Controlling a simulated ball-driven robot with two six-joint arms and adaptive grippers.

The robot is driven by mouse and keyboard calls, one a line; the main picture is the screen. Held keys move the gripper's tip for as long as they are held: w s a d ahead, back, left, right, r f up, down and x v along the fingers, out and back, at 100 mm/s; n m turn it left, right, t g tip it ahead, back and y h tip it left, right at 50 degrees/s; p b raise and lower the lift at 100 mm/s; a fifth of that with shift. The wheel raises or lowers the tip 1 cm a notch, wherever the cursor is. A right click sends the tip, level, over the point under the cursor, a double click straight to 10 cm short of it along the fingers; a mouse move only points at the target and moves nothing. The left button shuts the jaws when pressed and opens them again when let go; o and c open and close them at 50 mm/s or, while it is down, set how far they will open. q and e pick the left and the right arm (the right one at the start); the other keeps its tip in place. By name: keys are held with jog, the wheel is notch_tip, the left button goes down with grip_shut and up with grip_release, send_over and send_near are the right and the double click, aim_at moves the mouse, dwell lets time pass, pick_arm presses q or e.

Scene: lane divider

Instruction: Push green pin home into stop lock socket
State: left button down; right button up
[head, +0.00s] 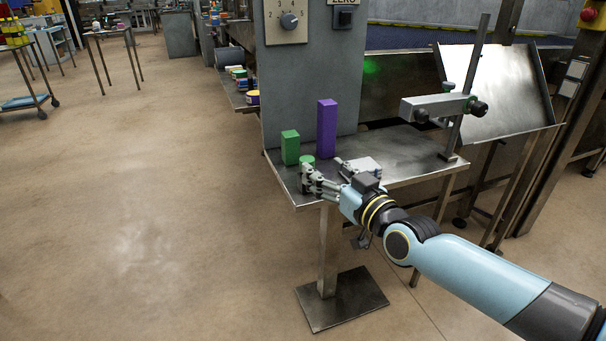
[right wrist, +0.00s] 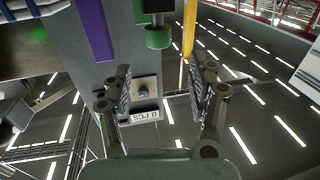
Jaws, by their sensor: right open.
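The green pin (head: 307,160) shows as a short round green piece near the left end of the metal table. In the right wrist view its green head (right wrist: 158,38) adjoins a dark block (right wrist: 159,7). I cannot make out the stop lock socket or how deep the pin sits. My right gripper (head: 320,174) is open at the table's front edge, close to the pin. In the right wrist view its two fingers (right wrist: 162,78) are spread with nothing between them, and the pin appears beyond the tips. My left gripper is not in view.
A green block (head: 290,148) and a tall purple block (head: 327,128) stand beside the pin. A clamp arm (head: 440,106) on a post is at the right of the metal table (head: 420,166). A grey cabinet (head: 300,80) rises behind.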

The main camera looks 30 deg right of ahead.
aim_at(306, 158)
jog(key=w, duration=0.3)
jog(key=shift+f+b, duration=0.15)
jog(key=shift+b, duration=0.25)
jog(key=w+b, duration=0.1)
jog(key=w, duration=0.2)
jog(key=w+f+b, duration=0.1)
jog(key=shift+w+d+b, duration=0.25)
jog(key=shift+b, duration=0.1)
jog(key=shift+w, duration=0.2)
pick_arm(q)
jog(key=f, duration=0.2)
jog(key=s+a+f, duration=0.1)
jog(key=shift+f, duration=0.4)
pick_arm(e)
jog(key=shift+r, duration=0.15)
grip_shut()
